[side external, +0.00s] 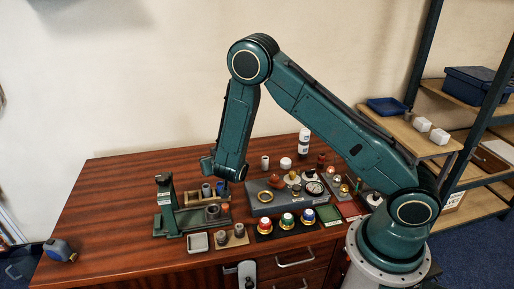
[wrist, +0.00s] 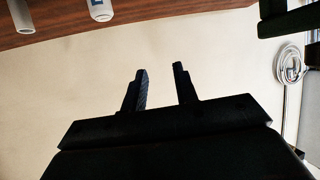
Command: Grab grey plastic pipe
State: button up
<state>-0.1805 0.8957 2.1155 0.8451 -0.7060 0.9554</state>
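My gripper (wrist: 160,68) is open and empty in the wrist view, its two dark fingers apart against the plain wall. In the side external view its fingers cannot be made out clearly; my wrist is low over the wooden tray. A grey cylinder, perhaps the grey plastic pipe (side external: 265,162), stands upright near the back of the table, right of my wrist. A grey cylinder also shows at the top left of the wrist view (wrist: 21,16), apart from the fingers. Other grey cylinders (side external: 206,190) stand in the wooden tray (side external: 191,199), so which one is the pipe is unclear.
A green press-like stand (side external: 165,205) is left of the tray. A grey block with copper and brass parts (side external: 262,203) lies to the right, with coloured buttons (side external: 287,220) in front. A white bottle (side external: 304,142) stands behind. The table's left side is mostly clear.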

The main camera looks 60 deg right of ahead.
aim_at(205, 186)
jog(key=shift+n+t+y, duration=0.6)
jog(key=shift+n, duration=0.1)
jog(key=f, duration=0.1)
jog(key=a+f, duration=0.1)
jog(key=f, duration=0.1)
jog(key=a+f, duration=0.1)
jog(key=f, duration=0.1)
jog(key=shift+w+f, duration=0.1)
jog(key=shift+w, duration=0.1)
jog(key=shift+f, duration=0.1)
jog(key=shift+f, duration=1.8)
jog(key=shift+f, duration=0.1)
jog(key=shift+f, duration=1.25)
jog(key=shift+w+d+f, duration=0.1)
jog(key=shift+d+f, duration=0.05)
jog(key=shift+f, duration=0.2)
jog(key=shift+x, duration=1.3)
jog(key=shift+r, duration=0.1)
